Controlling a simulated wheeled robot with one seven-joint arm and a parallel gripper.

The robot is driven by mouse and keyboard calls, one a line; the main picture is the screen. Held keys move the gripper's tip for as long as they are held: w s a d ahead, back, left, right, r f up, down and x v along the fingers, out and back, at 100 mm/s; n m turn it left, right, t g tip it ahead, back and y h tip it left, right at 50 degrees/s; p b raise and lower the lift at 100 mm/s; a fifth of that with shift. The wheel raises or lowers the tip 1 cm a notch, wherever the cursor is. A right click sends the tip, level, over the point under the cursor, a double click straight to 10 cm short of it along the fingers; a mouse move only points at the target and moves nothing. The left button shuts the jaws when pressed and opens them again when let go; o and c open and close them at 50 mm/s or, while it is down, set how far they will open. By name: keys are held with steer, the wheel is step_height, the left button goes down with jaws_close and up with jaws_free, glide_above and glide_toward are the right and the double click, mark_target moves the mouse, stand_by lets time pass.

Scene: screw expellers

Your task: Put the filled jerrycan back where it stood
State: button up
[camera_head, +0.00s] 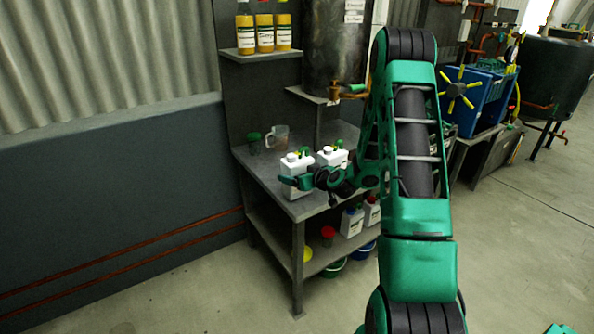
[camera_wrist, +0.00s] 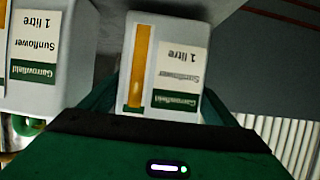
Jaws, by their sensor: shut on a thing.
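In the wrist view the held jerrycan (camera_wrist: 180,50) sits between the fingers. It shows a tall yellow strip and a "Sunflower 1 litre" label, which appears upside down. I cannot tell whether its base touches the bench. A second white jerrycan (camera_head: 331,156) stands just behind and to the right. It also shows at the left of the wrist view (camera_wrist: 72,60), with a gap between the two.
A clear jug (camera_head: 279,137) and a green object (camera_head: 254,138) stand at the back of the bench. A metal tank (camera_head: 335,50) with a brass tap (camera_head: 336,91) rises behind. Several filled bottles (camera_head: 264,32) stand on a wall shelf.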

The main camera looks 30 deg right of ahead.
steer(key=shift+f, duration=0.45)
steer(key=o, duration=2)
steer(key=shift+f, duration=0.2)
steer(key=shift+r, duration=0.1)
steer(key=v, duration=1.2)
steer(key=s+a+r+n+g+y, duration=0.2)
steer(key=s+a+g, duration=0.4)
steer(key=s+a, duration=0.3)
steer(key=s+r+m+g, duration=0.2)
steer(key=s+r+m, duration=0.1)
steer(key=s, duration=0.6)
steer(key=s+d+r+m+g+h, duration=0.1)
steer(key=s+r+m+g, duration=0.2)
steer(key=s, duration=0.6)
steer(key=s+r+m+g+h, duration=0.1)
steer(key=s+r, duration=0.3)
steer(key=s, duration=0.5)
steer(key=shift+d+m+g, duration=0.25)
steer(key=shift+m+g, duration=0.45)
steer(key=shift+m, duration=0.2)
